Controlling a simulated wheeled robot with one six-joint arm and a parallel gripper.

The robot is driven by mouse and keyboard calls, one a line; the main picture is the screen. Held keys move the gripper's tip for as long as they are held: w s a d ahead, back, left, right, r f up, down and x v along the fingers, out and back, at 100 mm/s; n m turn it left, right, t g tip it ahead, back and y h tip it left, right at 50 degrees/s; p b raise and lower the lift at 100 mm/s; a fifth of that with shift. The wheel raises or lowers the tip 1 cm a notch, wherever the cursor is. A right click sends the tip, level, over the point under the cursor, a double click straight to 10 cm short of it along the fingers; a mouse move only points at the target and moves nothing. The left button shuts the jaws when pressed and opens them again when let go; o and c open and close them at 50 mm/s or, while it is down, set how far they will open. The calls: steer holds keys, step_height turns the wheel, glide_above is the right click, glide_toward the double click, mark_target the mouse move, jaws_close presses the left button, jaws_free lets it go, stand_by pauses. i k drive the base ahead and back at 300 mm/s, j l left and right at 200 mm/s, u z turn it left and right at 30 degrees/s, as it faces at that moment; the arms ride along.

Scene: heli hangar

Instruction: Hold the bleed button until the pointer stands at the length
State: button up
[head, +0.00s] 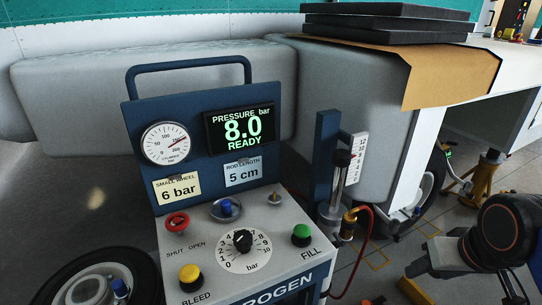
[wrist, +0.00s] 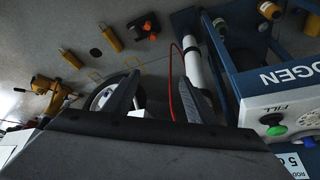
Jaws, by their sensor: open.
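The yellow BLEED button (head: 190,275) is at the front left of the nitrogen cart's panel (head: 270,262), with nothing on it. A card (head: 243,172) reads ROD LENGTH 5 cm. An upright strut with a bright rod (head: 339,182) stands right of the cart beside a white length scale (head: 355,158). The pointer's reading is too small to tell. The display (head: 242,127) reads PRESSURE bar 8.0 READY. My gripper (wrist: 160,82) is open and empty in the wrist view, apart from the buttons. My arm shows at the right of the head view.
The panel also has a green FILL button (head: 301,233), a black bar knob (head: 242,240) and a red SHUT/OPEN valve knob (head: 176,221). A red hose (head: 369,235) runs beside the strut. A wheel (head: 90,285) lies front left. Yellow stands (head: 484,180) are at right.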

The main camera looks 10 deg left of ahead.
mark_target(189, 273)
steer(key=k+j, duration=0.1)
steer(key=j, duration=0.2)
steer(key=k+j, duration=0.25)
steer(key=j, duration=0.3)
steer(key=l+u, duration=0.15)
steer(key=u, duration=1.2)
steer(key=l+u, duration=0.1)
steer(key=l, duration=0.4)
steer(key=k+l+u, duration=0.1)
steer(key=l, duration=0.4)
